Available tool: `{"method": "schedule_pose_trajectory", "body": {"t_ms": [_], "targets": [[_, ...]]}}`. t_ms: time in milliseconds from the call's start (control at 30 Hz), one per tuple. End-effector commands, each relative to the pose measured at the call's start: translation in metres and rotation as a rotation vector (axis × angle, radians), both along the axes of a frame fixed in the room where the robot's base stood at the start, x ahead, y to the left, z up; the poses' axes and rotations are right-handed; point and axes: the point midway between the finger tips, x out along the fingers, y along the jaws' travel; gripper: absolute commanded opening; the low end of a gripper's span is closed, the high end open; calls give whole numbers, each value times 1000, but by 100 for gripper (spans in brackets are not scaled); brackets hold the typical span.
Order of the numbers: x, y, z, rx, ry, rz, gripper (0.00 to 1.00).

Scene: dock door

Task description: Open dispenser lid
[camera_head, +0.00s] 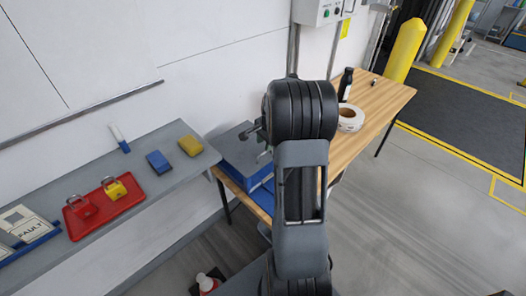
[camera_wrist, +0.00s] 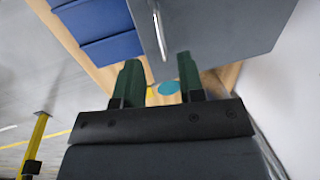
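The dispenser is a grey box (camera_head: 238,155) with blue below it, standing on the wooden table left of my arm. In the wrist view its flat grey lid (camera_wrist: 225,25) fills the upper right. A thin silver handle bar (camera_wrist: 158,28) runs along the lid's left side, and its near end lies close to the gap between my fingertips. My gripper (camera_wrist: 159,65) has its two green fingers apart with nothing gripped between them. I cannot tell whether the fingers touch the handle. In the head view my arm hides most of the gripper and part of the dispenser.
Blue bins (camera_wrist: 95,28) sit beside the grey lid. The wooden table (camera_head: 385,100) holds a white tape roll (camera_head: 350,118) and a dark bottle (camera_head: 345,84). A grey shelf (camera_head: 150,180) at left carries a red tray (camera_head: 105,212) with padlocks. The floor at right is open.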

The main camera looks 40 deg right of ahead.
Motion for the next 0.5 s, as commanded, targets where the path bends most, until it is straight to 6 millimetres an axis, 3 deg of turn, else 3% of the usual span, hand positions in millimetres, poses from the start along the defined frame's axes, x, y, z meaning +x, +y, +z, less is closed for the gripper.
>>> {"method": "schedule_pose_trajectory", "body": {"t_ms": [200,500], "targets": [[6,2,-34,1,3,2,36],[11,2,-55,0,0,2,36]]}}
